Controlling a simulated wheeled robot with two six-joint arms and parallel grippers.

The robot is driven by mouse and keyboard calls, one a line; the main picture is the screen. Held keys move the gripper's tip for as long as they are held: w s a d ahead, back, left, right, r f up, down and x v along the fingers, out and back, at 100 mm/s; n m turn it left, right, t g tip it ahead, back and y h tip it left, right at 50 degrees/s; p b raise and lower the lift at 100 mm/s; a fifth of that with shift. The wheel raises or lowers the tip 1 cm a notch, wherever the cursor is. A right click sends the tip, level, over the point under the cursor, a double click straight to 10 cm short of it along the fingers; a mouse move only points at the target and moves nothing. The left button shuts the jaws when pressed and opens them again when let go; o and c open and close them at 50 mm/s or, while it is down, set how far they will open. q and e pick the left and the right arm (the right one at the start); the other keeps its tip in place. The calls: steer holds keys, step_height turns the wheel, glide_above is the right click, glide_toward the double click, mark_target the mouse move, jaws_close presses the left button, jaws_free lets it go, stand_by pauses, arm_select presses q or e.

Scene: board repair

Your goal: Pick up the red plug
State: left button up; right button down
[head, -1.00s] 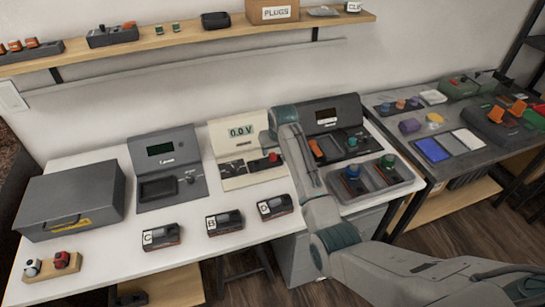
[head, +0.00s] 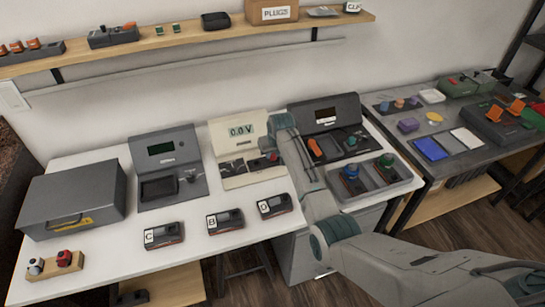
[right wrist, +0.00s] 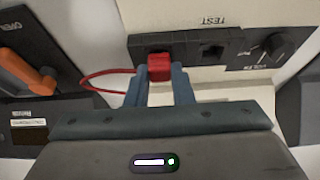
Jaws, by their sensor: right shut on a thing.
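The red plug (right wrist: 159,67) is at the left socket of a dark strip on the beige meter's front. A red cord (right wrist: 88,80) loops from it to the left. My right gripper (right wrist: 160,82) is shut on the plug, one finger on each side. In the head view my right gripper (head: 267,150) is in front of the meter (head: 238,130), which reads 0.0 V, and mostly hides the plug. Whether the plug is still seated in the socket cannot be told. My left gripper is not in view.
An empty second socket (right wrist: 210,52) and a dark knob (right wrist: 275,44) are right of the plug. An orange lever (right wrist: 28,70) stands to the left. On the white table, several labelled modules (head: 226,221) lie in front, and a grey case (head: 72,200) stands far left.

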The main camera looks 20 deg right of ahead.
mark_target(273, 154)
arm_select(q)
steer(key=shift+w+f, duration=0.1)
arm_select(e)
steer(key=shift+r, duration=0.1)
